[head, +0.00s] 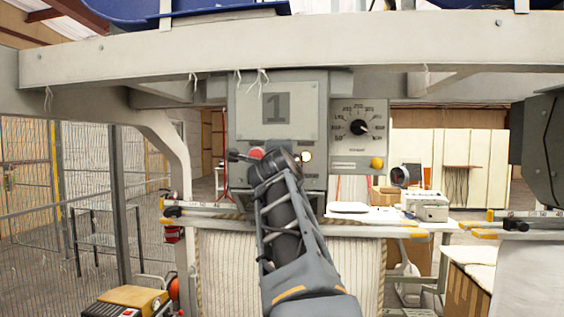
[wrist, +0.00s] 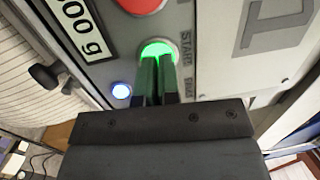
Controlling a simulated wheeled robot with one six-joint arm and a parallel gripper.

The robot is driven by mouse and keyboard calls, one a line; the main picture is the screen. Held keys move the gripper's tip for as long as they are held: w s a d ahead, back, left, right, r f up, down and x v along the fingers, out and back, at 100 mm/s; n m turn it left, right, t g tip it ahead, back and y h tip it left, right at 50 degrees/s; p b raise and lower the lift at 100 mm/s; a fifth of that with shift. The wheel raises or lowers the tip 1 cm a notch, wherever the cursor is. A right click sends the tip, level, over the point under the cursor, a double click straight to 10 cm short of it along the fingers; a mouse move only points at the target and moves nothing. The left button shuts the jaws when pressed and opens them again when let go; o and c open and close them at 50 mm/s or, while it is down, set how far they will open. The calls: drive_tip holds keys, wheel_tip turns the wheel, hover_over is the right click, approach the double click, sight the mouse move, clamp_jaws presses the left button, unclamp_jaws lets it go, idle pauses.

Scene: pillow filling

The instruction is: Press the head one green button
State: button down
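The head one panel (head: 318,112) is a grey box with a large "1" in the head view; the "1" also shows sideways in the wrist view (wrist: 282,12). The green button (wrist: 158,48) glows beside the word START in the wrist view. My gripper (wrist: 157,62) has its two dark fingers together, with nothing between them. Their tips overlap the button's lower part; whether they touch it I cannot tell. In the head view my gripper (head: 272,160) is in front of the panel and hides the green button.
A red button (wrist: 142,4) is beside the green one, and a small blue-lit button (wrist: 121,91) is at its lower left. A lit white lamp (head: 306,157) is right of my gripper. A dial box (head: 359,128) with a yellow knob is further right.

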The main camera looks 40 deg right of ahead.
drive_tip(key=b+v, duration=0.8)
drive_tip(key=v, duration=0.6)
drive_tip(key=shift+a, duration=0.1)
